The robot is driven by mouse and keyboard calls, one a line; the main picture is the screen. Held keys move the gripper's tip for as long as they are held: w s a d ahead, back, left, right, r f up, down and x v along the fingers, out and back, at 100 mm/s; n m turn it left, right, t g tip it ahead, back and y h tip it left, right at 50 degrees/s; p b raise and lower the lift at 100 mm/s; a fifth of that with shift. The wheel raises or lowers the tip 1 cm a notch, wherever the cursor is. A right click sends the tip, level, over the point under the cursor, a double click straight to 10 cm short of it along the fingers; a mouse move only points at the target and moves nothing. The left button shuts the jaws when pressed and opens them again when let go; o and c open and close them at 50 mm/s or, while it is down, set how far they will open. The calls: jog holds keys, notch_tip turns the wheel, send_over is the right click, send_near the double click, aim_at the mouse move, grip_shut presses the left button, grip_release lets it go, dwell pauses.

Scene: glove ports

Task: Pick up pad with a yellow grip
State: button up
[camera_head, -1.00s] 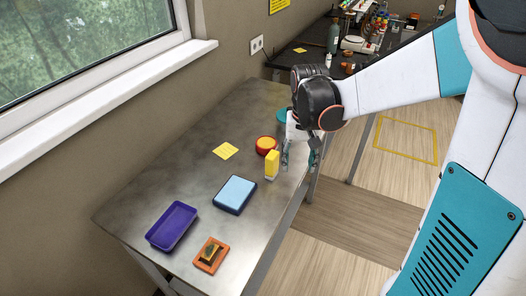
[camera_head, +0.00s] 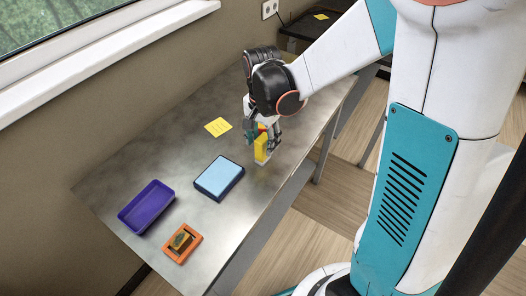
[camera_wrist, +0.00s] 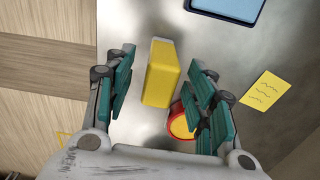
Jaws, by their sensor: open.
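The pad with a yellow grip (camera_head: 261,148) stands upright on the metal table near its right edge. In the wrist view its yellow block (camera_wrist: 161,72) shows between my fingers, with a thin grey strip at its far end. My gripper (camera_head: 263,140) is open above and around the grip, pointing down. In the wrist view my gripper (camera_wrist: 163,82) has one teal finger on each side of the block, with a gap visible on both sides. The head view hides part of the block behind the fingers.
A red round container with a yellow top (camera_wrist: 181,124) is close beside the right finger. A blue pad (camera_head: 219,177), a purple tray (camera_head: 147,206), an orange frame with a dark and yellow piece (camera_head: 182,243) and a yellow note (camera_head: 218,127) lie on the table (camera_head: 205,240).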

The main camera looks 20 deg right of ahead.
aim_at(263, 152)
jog(key=shift+w+d+f+b, duration=0.1)
jog(key=shift+f+b, duration=0.6)
jog(key=shift+f, duration=1)
jog(key=shift+w+d+f+b, duration=0.1)
jog(key=shift+f+b, duration=0.6)
jog(key=shift+f, duration=0.95)
jog(key=shift+r, duration=0.1)
jog(key=c, duration=1.2)
